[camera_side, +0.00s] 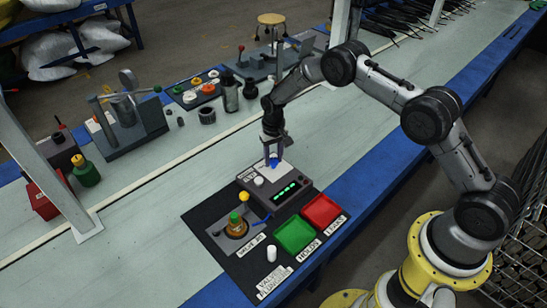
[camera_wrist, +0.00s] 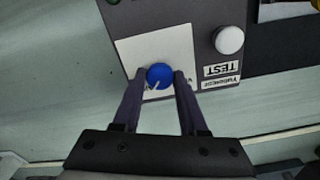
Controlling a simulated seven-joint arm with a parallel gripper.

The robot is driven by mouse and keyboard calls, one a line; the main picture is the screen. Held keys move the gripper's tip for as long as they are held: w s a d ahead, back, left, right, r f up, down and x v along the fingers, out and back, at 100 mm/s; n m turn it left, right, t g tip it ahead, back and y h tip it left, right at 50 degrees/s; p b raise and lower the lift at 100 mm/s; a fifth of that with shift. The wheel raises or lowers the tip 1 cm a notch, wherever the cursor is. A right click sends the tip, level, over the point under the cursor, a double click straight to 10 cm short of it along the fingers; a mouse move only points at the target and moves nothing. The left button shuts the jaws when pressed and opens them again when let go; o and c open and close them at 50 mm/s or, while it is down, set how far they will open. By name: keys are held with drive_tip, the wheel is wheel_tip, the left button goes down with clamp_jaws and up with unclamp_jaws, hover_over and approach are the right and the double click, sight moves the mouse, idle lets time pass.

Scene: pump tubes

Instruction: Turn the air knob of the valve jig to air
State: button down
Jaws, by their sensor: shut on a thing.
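The valve jig (camera_side: 302,183) is a dark grey box with a white plate, a white button and a lit green display. Its blue air knob (camera_wrist: 159,76) sits on the white plate (camera_wrist: 128,52) in the wrist view; a pale pointer mark on it points down and left. My gripper (camera_wrist: 160,80) is shut on the knob, one finger on each side. In the side view my gripper (camera_side: 273,155) points down at the jig's far end, and a bit of blue shows below it. The fingers hide most of the plate's lettering, so I cannot read the knob's setting.
The white button (camera_wrist: 229,39) beside the plate has a TEST label (camera_wrist: 222,70). A green tray (camera_side: 294,234) and a red tray (camera_side: 322,211), labelled HOLDS and LEAKS, lie in front of the jig. A brass-coloured part (camera_side: 236,226) stands left.

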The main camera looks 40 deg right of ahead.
sight(274, 160)
drive_tip(key=shift+m, duration=0.6)
drive_tip(key=shift+c, duration=2.2)
unclamp_jaws()
wheel_tip(274, 160, up, 14)
